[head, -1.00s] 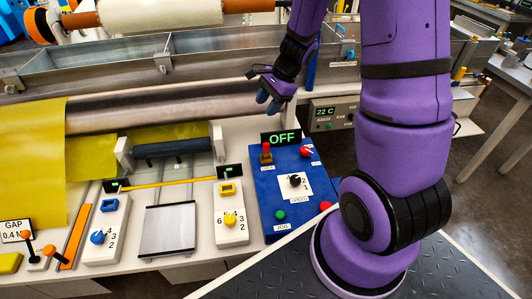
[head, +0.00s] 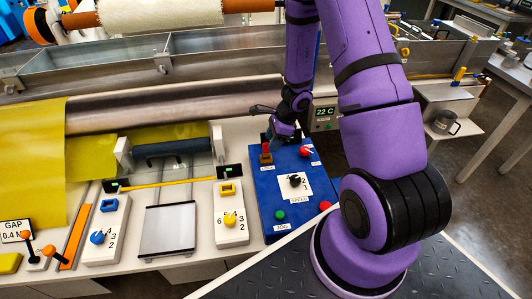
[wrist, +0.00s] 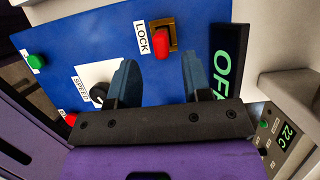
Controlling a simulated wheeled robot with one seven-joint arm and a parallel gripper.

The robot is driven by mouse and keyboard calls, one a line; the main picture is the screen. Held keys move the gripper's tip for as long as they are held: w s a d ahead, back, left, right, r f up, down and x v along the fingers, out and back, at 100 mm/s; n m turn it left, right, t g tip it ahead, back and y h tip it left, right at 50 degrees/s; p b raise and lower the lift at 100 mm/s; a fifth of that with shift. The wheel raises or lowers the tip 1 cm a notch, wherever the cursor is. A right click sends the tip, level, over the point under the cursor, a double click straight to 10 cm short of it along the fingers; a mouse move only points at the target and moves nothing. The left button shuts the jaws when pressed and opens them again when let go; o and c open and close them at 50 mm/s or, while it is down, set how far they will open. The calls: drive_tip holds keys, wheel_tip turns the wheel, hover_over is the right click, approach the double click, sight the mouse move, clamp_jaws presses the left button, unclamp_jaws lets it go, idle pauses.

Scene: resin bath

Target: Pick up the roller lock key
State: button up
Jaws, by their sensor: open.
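The roller lock key is a red-handled key (head: 266,146) standing in a brass lock plate (head: 265,158) at the upper left of the blue control panel (head: 267,208). In the wrist view the red key (wrist: 161,43) sits beside the LOCK label (wrist: 141,38), beyond the fingertips and roughly between them. My gripper (wrist: 158,72) is open and empty, its two blue fingers apart. In the head view my gripper (head: 269,138) is at the panel's far edge, close to the key. Whether a finger touches the key cannot be told.
The OFF display (wrist: 228,60) stands close to the right finger. The panel also carries a red knob (head: 305,151), a black speed knob (head: 295,180) and a green jog button (head: 280,215). A steel roller (head: 170,105) lies behind to the left.

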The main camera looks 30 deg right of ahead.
sight(263, 157)
drive_tip(key=shift+x, duration=2.95)
drive_tip(key=shift+w+r, duration=0.1)
drive_tip(key=shift+w, duration=0.05)
clamp_jaws()
